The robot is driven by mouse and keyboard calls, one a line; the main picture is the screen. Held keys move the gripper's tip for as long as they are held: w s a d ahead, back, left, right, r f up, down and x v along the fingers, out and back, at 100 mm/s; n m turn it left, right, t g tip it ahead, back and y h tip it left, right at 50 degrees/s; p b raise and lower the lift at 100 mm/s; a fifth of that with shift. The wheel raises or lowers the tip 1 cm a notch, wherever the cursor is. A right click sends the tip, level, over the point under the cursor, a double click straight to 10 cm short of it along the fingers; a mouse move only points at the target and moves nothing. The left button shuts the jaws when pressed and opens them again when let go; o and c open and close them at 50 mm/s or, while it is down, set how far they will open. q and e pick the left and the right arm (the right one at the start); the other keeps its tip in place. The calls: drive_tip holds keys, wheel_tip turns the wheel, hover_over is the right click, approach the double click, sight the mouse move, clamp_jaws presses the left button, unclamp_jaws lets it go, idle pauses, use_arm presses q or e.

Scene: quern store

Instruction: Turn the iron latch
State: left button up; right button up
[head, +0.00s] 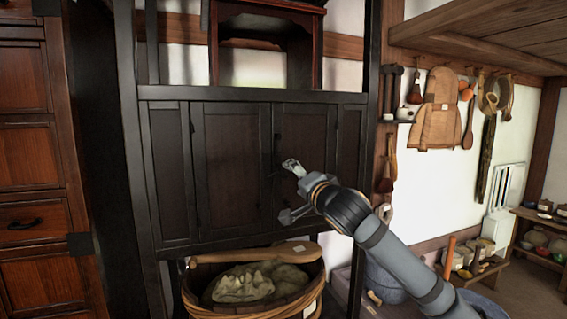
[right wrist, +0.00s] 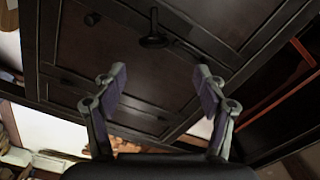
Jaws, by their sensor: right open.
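The iron latch (right wrist: 155,40) is a small dark fitting with a round base and a thin bar on a dark cabinet door. In the right wrist view it is at the top centre, beyond my fingertips. In the head view the latch (head: 270,176) is a faint dark shape near the seam between the two middle doors, just left of my right gripper (head: 288,190). My right gripper is open and empty, its two fingers (right wrist: 161,90) spread apart and not visibly touching the latch. My left gripper is not in view.
The black cabinet (head: 228,170) has panelled doors and an open shelf box above. Below stands a wooden tub (head: 195,295) with a wooden paddle (head: 250,255) across its rim. A drawer chest (head: 28,160) is at left. An apron (head: 435,112) hangs on the right wall.

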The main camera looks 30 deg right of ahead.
sight(286, 175)
drive_tip(key=p+x, duration=0.2)
drive_tip(key=x, duration=0.1)
drive_tip(key=p+x, duration=0.2)
drive_tip(key=x, duration=0.2)
drive_tip(key=p+x, duration=0.3)
drive_tip(key=x, duration=0.1)
drive_tip(key=shift+f, duration=0.4)
drive_tip(key=shift+w+d+f, duration=0.15)
drive_tip(key=shift+w+d, duration=0.05)
drive_tip(key=shift+w, duration=0.15)
drive_tip(key=shift+s, duration=0.1)
drive_tip(key=shift+a, duration=0.1)
drive_tip(key=shift+c, duration=0.6)
drive_tip(key=c, duration=1)
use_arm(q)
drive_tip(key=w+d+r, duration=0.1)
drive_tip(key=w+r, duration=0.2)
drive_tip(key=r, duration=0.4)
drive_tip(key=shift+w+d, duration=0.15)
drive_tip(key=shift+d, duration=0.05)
use_arm(e)
drive_tip(key=shift+c, duration=0.2)
